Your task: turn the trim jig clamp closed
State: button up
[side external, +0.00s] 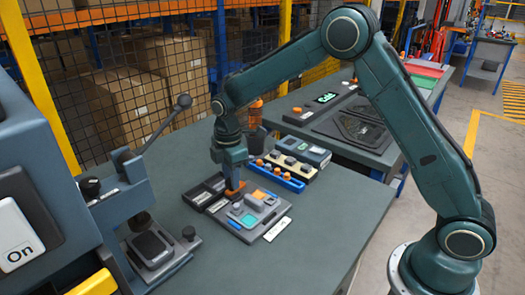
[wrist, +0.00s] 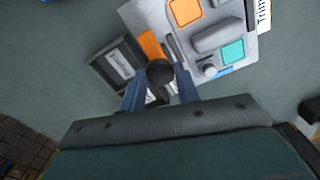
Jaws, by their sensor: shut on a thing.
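The trim jig is a pale grey plate (wrist: 150,14) with an orange square, a teal square and a raised grey bar; a white label starting "Trim" (wrist: 263,12) sits beside it. In the side view the jig (side external: 250,212) lies on the green-grey table. My gripper (wrist: 160,84) is shut on a dark round knob (wrist: 160,71) at the jig's edge. An orange piece (wrist: 150,44) shows just beyond the knob, and in the side view an orange part (side external: 235,189) shows under my gripper (side external: 232,182). The fingers hide the knob's lower part.
Dark labelled trays (wrist: 112,64) lie beside the jig. A blue rack (side external: 277,176) and a cream rack (side external: 290,163) with several knobs stand behind. A lever press (side external: 150,250) stands at the left.

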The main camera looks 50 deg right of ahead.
jog(key=m, duration=1.3)
jog(key=shift+m, duration=0.3)
jog(key=shift+r+m, duration=0.1)
jog(key=shift+m, duration=2)
jog(key=o, duration=1)
jog(key=shift+c, duration=0.2)
